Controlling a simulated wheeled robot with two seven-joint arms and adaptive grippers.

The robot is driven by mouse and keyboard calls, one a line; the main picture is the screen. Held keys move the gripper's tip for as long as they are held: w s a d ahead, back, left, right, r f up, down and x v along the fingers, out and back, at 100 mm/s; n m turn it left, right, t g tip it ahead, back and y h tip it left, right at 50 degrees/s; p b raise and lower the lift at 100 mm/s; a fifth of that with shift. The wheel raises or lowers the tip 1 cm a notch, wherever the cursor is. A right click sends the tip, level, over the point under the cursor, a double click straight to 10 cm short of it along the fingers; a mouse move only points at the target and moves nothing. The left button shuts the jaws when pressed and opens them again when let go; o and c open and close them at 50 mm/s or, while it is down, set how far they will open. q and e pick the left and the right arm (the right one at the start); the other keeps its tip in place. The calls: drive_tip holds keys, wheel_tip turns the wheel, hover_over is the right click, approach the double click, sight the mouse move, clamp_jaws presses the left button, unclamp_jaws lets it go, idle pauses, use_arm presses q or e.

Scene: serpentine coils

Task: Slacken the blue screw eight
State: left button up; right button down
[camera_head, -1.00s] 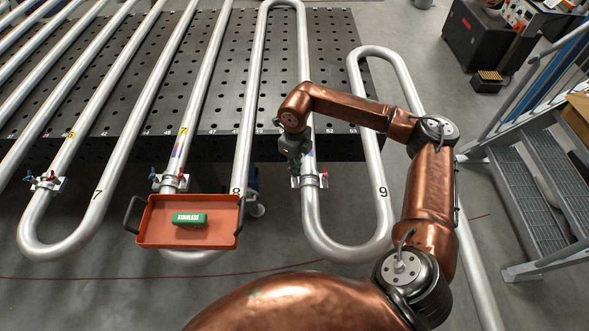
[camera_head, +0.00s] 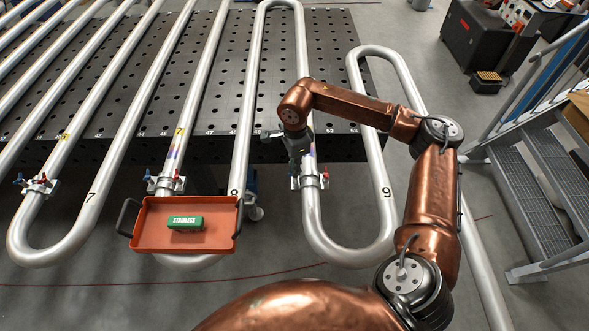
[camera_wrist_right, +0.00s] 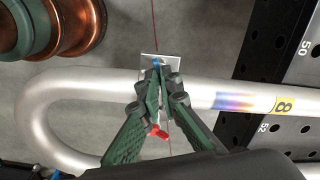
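The blue screw eight (camera_wrist_right: 157,62) is on a metal clamp around the pipe marked 8 in the right wrist view. The same clamp (camera_head: 309,182) shows in the head view, its blue screw (camera_head: 294,175) on the left side. My right gripper (camera_wrist_right: 160,72) has its green fingers drawn together, with the tips at the blue screw and a bit of blue between them. The fingers partly hide the clamp. In the head view the right gripper (camera_head: 297,158) points down at the clamp. My left gripper is not in view.
A red screw (camera_wrist_right: 158,132) sits at the clamp's other end. An orange tray (camera_head: 150,225) with a green box (camera_head: 186,223) stands left. More clamps (camera_head: 38,185) sit on neighbouring pipes. A perforated dark table (camera_head: 335,100) lies under the pipes; metal stairs (camera_head: 540,190) stand right.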

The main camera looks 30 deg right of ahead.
drive_tip(key=n, duration=0.2)
drive_tip(key=n+b, duration=0.1)
drive_tip(key=n, duration=0.1)
drive_tip(key=n+b, duration=0.1)
drive_tip(key=n, duration=0.1)
drive_tip(key=shift+s+f+n, duration=0.1)
drive_tip(key=shift+f+n, duration=0.2)
drive_tip(key=shift+f, duration=0.1)
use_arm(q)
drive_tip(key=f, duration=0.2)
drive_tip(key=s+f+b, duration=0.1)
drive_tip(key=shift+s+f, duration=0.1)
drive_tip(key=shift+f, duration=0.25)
use_arm(e)
drive_tip(key=n, duration=0.5)
drive_tip(key=shift+n, duration=0.3)
drive_tip(key=c, duration=2.2)
unclamp_jaws()
drive_tip(key=shift+o, duration=0.2)
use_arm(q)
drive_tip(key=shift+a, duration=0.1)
use_arm(e)
drive_tip(key=shift+r, duration=0.2)
drive_tip(key=shift+r, duration=0.3)
wheel_tip(320, 180, up, 11)
drive_tip(key=shift+r, duration=0.2)
